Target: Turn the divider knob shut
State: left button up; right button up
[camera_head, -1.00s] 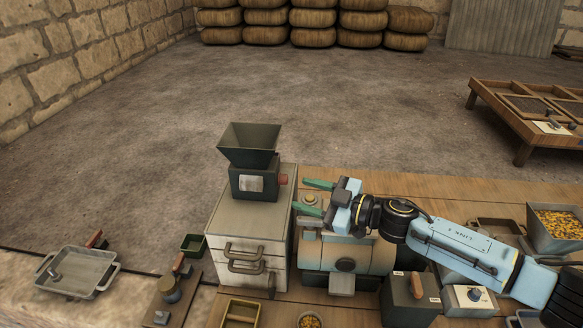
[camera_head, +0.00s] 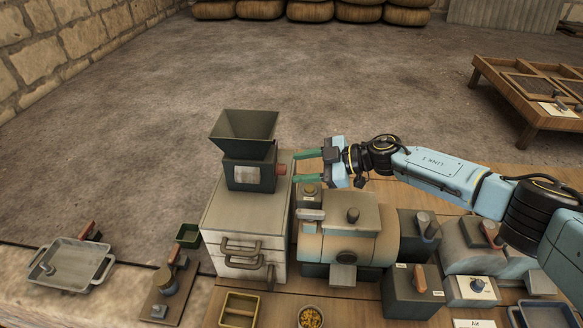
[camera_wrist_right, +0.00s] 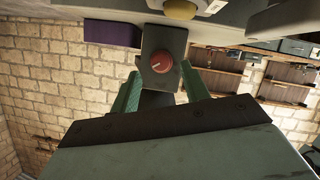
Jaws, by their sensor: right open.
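A red round knob (camera_head: 282,169) sits on the right side of the dark green hopper unit (camera_head: 247,150), which stands on a grey box. I take this red knob to be the divider knob. My right gripper (camera_head: 297,168) is open, with its green fingers pointing left at the knob from just beside it. The right wrist view shows the red knob (camera_wrist_right: 162,62) with a light mark on its face, lined up between the two green fingers (camera_wrist_right: 161,82). The fingers do not appear to touch it. My left gripper is not in view.
The pale grey box (camera_head: 233,218) with handles supports the hopper. A cylindrical machine (camera_head: 340,235) stands under and right of my right gripper, close below it. Dark boxes (camera_head: 412,292) with levers stand farther right.

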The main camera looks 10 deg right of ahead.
aim_at(281, 169)
jog(key=x, duration=0.3)
jog(key=shift+a, duration=0.15)
jog(key=c, duration=1)
